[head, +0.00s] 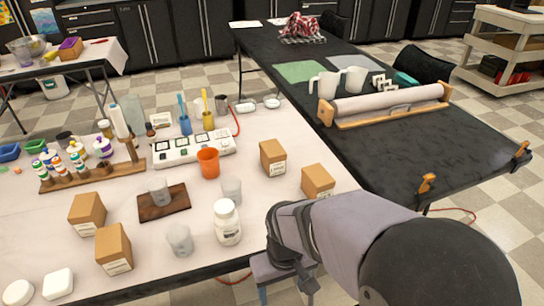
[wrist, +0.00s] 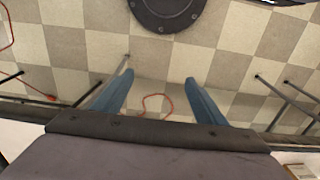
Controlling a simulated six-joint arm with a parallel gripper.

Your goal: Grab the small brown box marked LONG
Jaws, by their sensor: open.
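Several small brown boxes stand on the white table in the head view. One box (head: 87,214) is at the left, with another box (head: 113,249) just in front of it. A third box (head: 273,157) stands right of the orange cup, and a further box (head: 318,181) is near the table's right edge. Their white labels are too small to read. My gripper (head: 287,297) is open and empty, pointing down beyond the table's front edge, apart from every box. In the wrist view, its two blue fingers (wrist: 159,80) are spread over the checkered floor.
A white jar (head: 227,222) and a clear cup (head: 180,240) stand near the table's front edge by my gripper. An orange cup (head: 208,163), a brown board (head: 163,204) and a bottle rack (head: 95,178) lie farther back. A black table (head: 440,175) adjoins at the right.

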